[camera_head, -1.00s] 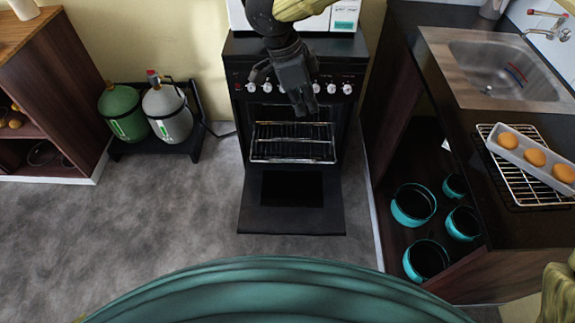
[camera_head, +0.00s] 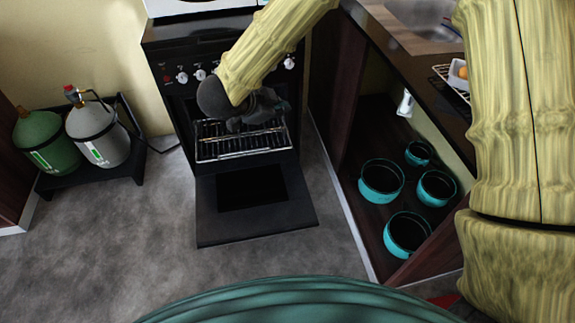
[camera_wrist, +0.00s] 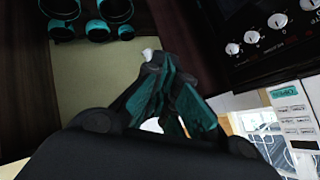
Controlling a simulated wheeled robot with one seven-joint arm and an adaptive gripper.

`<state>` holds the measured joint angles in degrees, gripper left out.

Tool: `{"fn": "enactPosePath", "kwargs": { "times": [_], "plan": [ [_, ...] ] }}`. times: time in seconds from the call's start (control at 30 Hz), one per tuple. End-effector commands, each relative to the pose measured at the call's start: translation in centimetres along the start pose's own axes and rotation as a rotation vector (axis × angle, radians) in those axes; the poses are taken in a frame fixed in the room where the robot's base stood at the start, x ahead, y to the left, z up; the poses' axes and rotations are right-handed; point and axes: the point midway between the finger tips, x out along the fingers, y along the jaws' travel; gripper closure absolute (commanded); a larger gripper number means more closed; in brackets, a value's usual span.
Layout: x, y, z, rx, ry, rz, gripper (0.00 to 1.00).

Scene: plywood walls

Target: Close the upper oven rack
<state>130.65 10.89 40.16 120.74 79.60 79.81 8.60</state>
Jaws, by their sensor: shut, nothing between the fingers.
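The black oven stands with its door (camera_head: 300,208) folded down and open. A wire oven rack (camera_head: 215,152) sticks out of the oven opening above the door, with its pale front bar facing me. My gripper (camera_head: 266,108) is shut and empty, at the oven's front over the right and back part of the rack. It hides some of the rack, and I cannot tell whether it touches it. In the wrist view my gripper (camera_wrist: 166,64) shows its dark and teal fingers, with the oven control panel (camera_wrist: 275,35) to the right; the rack is not visible there.
An open cabinet right of the oven holds several teal pots (camera_head: 381,181) under the counter with the sink (camera_head: 425,18). Two gas cylinders (camera_head: 97,135) stand on a black stand at left. The grey floor (camera_head: 120,240) before the oven is clear.

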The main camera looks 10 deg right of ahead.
Motion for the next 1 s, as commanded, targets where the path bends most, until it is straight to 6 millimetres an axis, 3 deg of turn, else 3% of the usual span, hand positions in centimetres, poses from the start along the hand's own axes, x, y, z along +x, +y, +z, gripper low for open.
{"fn": "enactPosePath", "kwargs": {
  "times": [0.03, 0.4, 0.7, 1.0],
  "plan": [
    [2.4, 1.1, 1.0, 0.013, 0.015, -0.034, 1.00],
    [11.7, 4.0, 3.4, 0.134, 0.062, -0.314, 1.00],
    [17.6, 6.8, 6.2, 0.228, 0.012, -0.536, 1.00],
    [22.3, 10.5, 9.9, 0.322, -0.115, -0.733, 1.00]
  ]
}}
